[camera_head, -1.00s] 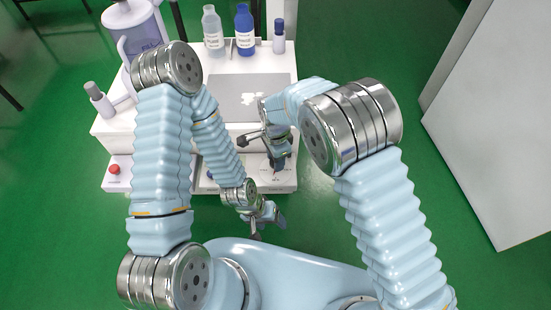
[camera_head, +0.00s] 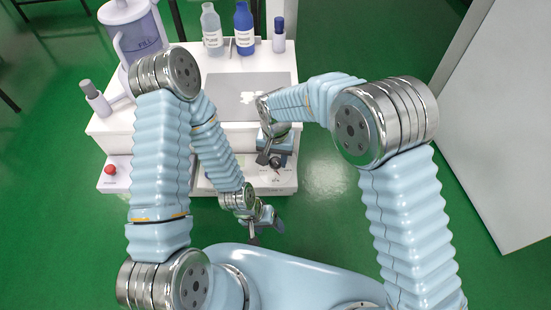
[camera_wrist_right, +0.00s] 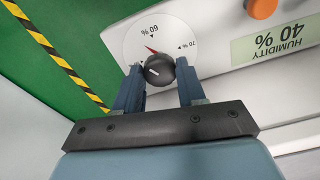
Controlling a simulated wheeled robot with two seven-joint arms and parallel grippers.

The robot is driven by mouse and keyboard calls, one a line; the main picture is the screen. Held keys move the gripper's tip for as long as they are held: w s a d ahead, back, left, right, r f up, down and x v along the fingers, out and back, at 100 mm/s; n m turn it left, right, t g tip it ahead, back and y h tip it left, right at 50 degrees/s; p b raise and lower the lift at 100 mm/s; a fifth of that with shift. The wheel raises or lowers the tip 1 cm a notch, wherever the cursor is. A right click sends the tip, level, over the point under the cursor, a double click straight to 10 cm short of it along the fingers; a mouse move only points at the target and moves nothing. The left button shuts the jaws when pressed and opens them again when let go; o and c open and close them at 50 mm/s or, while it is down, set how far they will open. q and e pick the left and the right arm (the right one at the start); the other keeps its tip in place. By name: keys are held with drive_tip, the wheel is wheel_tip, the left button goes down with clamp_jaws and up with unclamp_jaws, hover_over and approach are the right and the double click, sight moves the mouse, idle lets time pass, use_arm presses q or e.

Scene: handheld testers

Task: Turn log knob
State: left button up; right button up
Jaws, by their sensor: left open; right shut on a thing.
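The knob (camera_wrist_right: 158,70) is a round dark knob with a white line, on a white dial plate (camera_wrist_right: 185,32) with a red pointer and the marks 60 % and 70 %. In the right wrist view my right gripper (camera_wrist_right: 160,82) has its two fingers on either side of the knob, shut on it. In the head view my right gripper (camera_head: 268,160) is at the front right of the white station, and the knob is hard to make out. My left gripper (camera_head: 264,228) is open and empty, low in front of the station.
A humidity display (camera_wrist_right: 280,42) reads 40 %, near an orange button (camera_wrist_right: 262,8). A red button (camera_head: 110,169) sits at the station's front left. Bottles (camera_head: 244,30) and a clear jug (camera_head: 136,35) stand behind. A large grey-white block (camera_head: 490,120) stands at the right.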

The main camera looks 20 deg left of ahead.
drive_tip(key=n, duration=0.3)
drive_tip(key=shift+n+b, duration=0.3)
drive_tip(key=shift+n, duration=0.1)
drive_tip(key=n, duration=0.3)
drive_tip(key=shift+n, duration=0.3)
drive_tip(key=n, duration=0.3)
drive_tip(key=shift+n+b, duration=0.3)
drive_tip(key=n, duration=0.3)
drive_tip(key=shift+n, duration=0.3)
drive_tip(key=n, duration=0.3)
drive_tip(key=shift+n, duration=0.3)
drive_tip(key=n+p, duration=0.1)
drive_tip(key=n, duration=0.2)
drive_tip(key=shift+n, duration=0.4)
drive_tip(key=n, duration=0.3)
drive_tip(key=shift+p, duration=0.3)
drive_tip(key=shift+n+p, duration=0.35)
drive_tip(key=shift+n, duration=1.65)
